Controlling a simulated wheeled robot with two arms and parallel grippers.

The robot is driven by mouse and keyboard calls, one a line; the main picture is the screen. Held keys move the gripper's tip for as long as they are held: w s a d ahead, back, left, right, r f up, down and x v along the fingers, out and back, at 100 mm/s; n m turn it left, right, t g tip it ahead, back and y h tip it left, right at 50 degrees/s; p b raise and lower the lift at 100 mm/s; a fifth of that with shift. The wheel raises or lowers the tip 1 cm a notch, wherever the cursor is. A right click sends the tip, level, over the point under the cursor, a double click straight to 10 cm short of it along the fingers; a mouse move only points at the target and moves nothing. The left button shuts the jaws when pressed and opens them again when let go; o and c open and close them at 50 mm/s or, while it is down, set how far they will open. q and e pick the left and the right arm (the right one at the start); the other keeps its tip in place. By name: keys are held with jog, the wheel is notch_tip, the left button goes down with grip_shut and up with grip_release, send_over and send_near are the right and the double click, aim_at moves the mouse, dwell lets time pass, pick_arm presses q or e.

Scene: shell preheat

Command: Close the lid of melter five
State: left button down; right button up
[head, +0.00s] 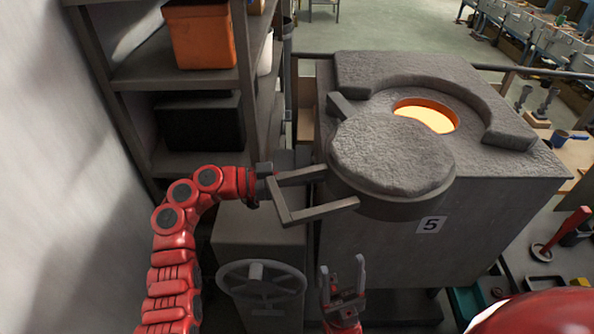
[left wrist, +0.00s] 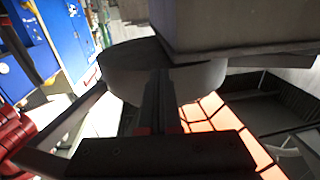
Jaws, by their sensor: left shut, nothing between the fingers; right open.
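Melter five (head: 410,235) is the grey box with a "5" label on its front. Its thick round lid (head: 390,155) sits toward the front left and overhangs the front edge, leaving part of the glowing opening (head: 428,116) uncovered. A U-shaped grey handle (head: 322,212) sticks out left from the lid. My left gripper (head: 266,182) is shut and empty at the handle's outer end; contact is unclear. In the left wrist view its fingers (left wrist: 158,105) point at the lid's side (left wrist: 120,65). My right gripper (head: 342,278) is open and empty, low in front of the melter.
A shelf rack (head: 150,70) with an orange bin (head: 199,35) and a black bin (head: 200,122) stands at the left, behind my left arm. A handwheel (head: 262,285) is on a grey cabinet below the handle. A raised curved rim (head: 500,115) borders the opening's far side.

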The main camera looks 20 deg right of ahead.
pick_arm(q)
jog(key=shift+d, duration=0.1)
dwell(0.3)
jog(key=s+d+n+t, duration=0.1)
jog(key=d, duration=0.1)
jog(key=s+d+n+t+b, duration=0.1)
jog(key=d+t, duration=0.1)
jog(key=s+d+t+b, duration=0.1)
jog(key=d, duration=0.2)
jog(key=shift+s+f+n+t, duration=0.2)
jog(key=shift+n+t, duration=0.1)
jog(key=shift+n, duration=0.1)
jog(key=d+b, duration=0.1)
jog(key=d, duration=0.1)
jog(key=d+b, duration=0.2)
jog(key=s+d+b, duration=0.1)
jog(key=d, duration=0.1)
jog(key=shift+d+b, duration=0.25)
jog(key=shift+b, duration=0.05)
jog(key=shift+w+d+r+b, duration=0.15)
jog(key=shift+d+b, duration=0.3)
jog(key=shift+d, duration=0.4)
